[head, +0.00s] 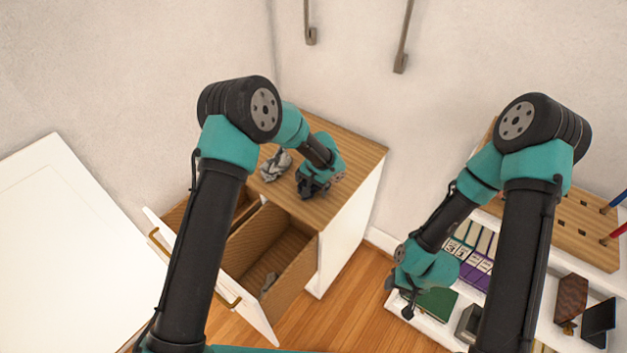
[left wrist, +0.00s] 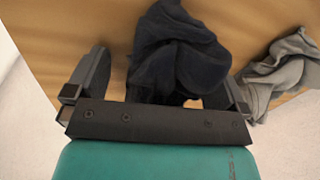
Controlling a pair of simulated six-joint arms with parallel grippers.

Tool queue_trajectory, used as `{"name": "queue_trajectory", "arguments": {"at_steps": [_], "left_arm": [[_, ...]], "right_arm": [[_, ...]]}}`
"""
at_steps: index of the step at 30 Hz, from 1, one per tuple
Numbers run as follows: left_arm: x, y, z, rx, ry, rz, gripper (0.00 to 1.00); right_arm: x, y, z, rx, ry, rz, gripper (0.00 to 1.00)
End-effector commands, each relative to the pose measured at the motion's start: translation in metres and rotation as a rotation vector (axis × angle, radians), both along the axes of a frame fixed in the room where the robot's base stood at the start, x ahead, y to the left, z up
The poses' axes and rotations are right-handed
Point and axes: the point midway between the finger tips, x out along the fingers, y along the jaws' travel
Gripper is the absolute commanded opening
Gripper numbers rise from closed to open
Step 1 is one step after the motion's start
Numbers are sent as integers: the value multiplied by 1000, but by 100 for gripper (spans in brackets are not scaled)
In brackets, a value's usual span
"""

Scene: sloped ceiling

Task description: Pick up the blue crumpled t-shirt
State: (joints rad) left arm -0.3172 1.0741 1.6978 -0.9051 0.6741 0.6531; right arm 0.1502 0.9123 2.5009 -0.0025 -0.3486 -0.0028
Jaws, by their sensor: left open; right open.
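The blue crumpled t-shirt (left wrist: 180,55) looks dark navy and lies bunched on the wooden cabinet top (head: 345,140). In the left wrist view it sits between the two spread fingers of my left gripper (left wrist: 168,75), which is open and not closed on it. In the head view my left gripper (head: 308,190) is low over the cabinet top, and the shirt is hard to tell from the dark fingers there. My right gripper (head: 405,295) is open and empty in front of the shelf at the right.
A grey crumpled cloth (head: 275,166) lies left of my left gripper; the left wrist view also shows it (left wrist: 280,72). An open drawer (head: 275,240) below holds a small grey item (head: 268,282). A shelf (head: 545,330) with books stands at the right; a white panel (head: 70,240) is at the left.

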Motion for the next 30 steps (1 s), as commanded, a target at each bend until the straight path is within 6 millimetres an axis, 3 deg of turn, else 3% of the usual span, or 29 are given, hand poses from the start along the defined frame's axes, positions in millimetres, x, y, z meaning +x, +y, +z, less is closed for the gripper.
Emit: {"name": "queue_trajectory", "arguments": {"at_steps": [7,23,30], "left_arm": [[0,0,0,0,0,0,100],[0,0,0,0,0,0,50],[0,0,1,0,-1,0,48]], "right_arm": [[0,0,0,0,0,0,43],[0,0,0,0,0,0,43],[0,0,0,0,0,0,43]]}}
